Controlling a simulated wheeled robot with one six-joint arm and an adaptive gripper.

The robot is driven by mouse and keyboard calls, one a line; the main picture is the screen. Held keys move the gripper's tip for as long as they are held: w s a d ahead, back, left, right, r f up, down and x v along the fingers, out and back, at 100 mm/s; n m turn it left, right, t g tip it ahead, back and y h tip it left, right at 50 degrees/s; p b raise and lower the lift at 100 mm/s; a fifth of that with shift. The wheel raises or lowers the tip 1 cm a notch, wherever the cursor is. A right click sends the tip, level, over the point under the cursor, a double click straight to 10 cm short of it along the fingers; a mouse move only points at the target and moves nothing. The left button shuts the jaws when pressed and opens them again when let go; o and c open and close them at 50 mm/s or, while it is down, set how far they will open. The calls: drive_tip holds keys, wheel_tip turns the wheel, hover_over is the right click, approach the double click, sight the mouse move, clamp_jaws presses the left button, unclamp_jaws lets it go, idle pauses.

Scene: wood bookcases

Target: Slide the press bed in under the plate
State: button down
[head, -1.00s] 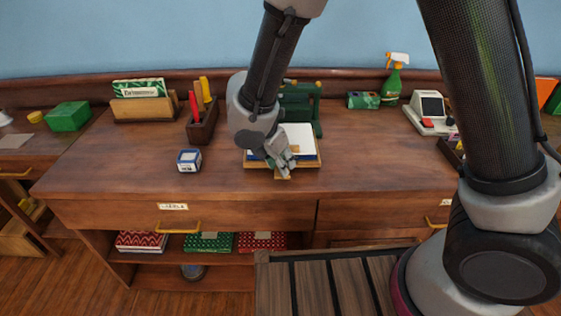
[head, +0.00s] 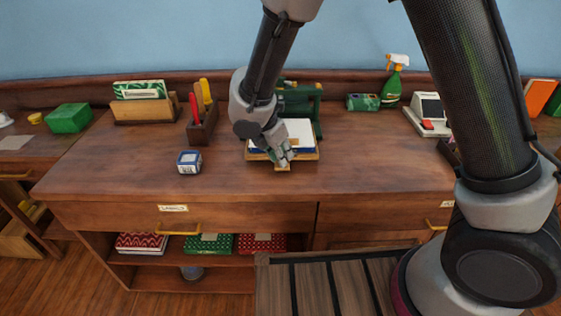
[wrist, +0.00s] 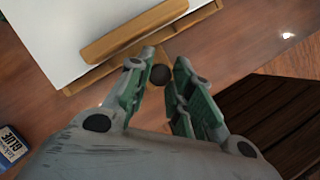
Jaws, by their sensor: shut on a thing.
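The press bed (head: 310,156) is a wooden tray with a white sheet and a blue edge on top. It lies on the desk in front of the green press (head: 305,103). Its far end reaches to the press frame; the plate cannot be clearly made out behind my arm. My gripper (head: 285,160) is at the bed's front edge, by a short wooden tab. In the wrist view, the bed's front wooden bar (wrist: 135,30) shows beyond my gripper (wrist: 168,78), whose fingers are shut around a dark round knob (wrist: 160,74) at the bed's front.
A blue and white glue box (head: 189,162) stands left of the bed. Behind are a pen holder (head: 203,132), a card rack (head: 142,108) and a green spray bottle (head: 394,82). A white card machine (head: 428,112) stands at the right. The desk in front of the bed is clear.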

drive_tip(key=w, duration=1.5)
drive_tip(key=shift+d, duration=0.25)
drive_tip(key=shift+w+r, duration=0.15)
drive_tip(key=shift+w, duration=0.25)
drive_tip(key=c, duration=1.5)
unclamp_jaws()
drive_tip(key=shift+w, duration=0.15)
drive_tip(key=shift+c, duration=0.2)
drive_tip(key=shift+a+r, duration=0.1)
drive_tip(key=shift+r, duration=0.05)
drive_tip(key=v, duration=1.1)
drive_tip(key=shift+s+r, duration=0.2)
drive_tip(key=shift+s, duration=0.05)
